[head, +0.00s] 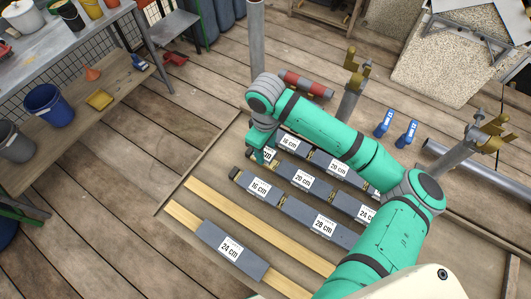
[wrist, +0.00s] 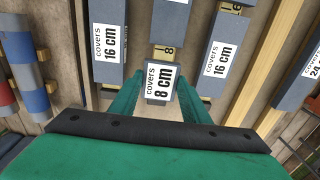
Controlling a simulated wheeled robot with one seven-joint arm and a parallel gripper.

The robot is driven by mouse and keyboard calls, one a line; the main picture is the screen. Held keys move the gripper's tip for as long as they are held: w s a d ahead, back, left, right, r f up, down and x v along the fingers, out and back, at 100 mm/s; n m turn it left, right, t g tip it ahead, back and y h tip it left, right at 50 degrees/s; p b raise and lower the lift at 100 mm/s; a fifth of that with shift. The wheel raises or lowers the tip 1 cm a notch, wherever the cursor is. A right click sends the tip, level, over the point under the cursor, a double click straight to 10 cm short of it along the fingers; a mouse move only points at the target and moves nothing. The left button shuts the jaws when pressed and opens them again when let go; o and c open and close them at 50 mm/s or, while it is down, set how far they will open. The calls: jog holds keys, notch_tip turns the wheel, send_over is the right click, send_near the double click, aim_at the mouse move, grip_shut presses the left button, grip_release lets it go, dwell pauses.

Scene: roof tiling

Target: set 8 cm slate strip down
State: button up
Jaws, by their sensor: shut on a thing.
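The 8 cm slate strip (wrist: 159,94) is a short dark grey block with a white "covers 8 cm" label. In the wrist view it sits between the two green fingers of my gripper (wrist: 160,82), which are shut on its sides. It is in line with a wooden batten that shows an "8" mark (wrist: 167,50) just beyond it. In the head view my gripper (head: 264,156) points down at the left end of a batten row, and the arm and fingers hide most of the strip. I cannot tell whether the strip touches the batten.
16 cm strips lie on both sides, left (wrist: 108,40) and right (wrist: 219,65) in the wrist view. Other strips include a 20 cm one (head: 303,179), a 28 cm one (head: 323,224) and a 24 cm one (head: 230,248). A bare batten (head: 240,219) crosses the front. A red-and-grey roll (head: 306,83) lies behind.

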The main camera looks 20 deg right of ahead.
aim_at(266, 153)
jog(key=shift+s+f, duration=0.1)
jog(key=shift+f, duration=1.25)
jog(key=shift+f, duration=0.2)
jog(key=o, duration=1.1)
notch_tip(266, 153, up, 12)
jog(key=shift+r, duration=0.2)
jog(key=shift+a, duration=0.1)
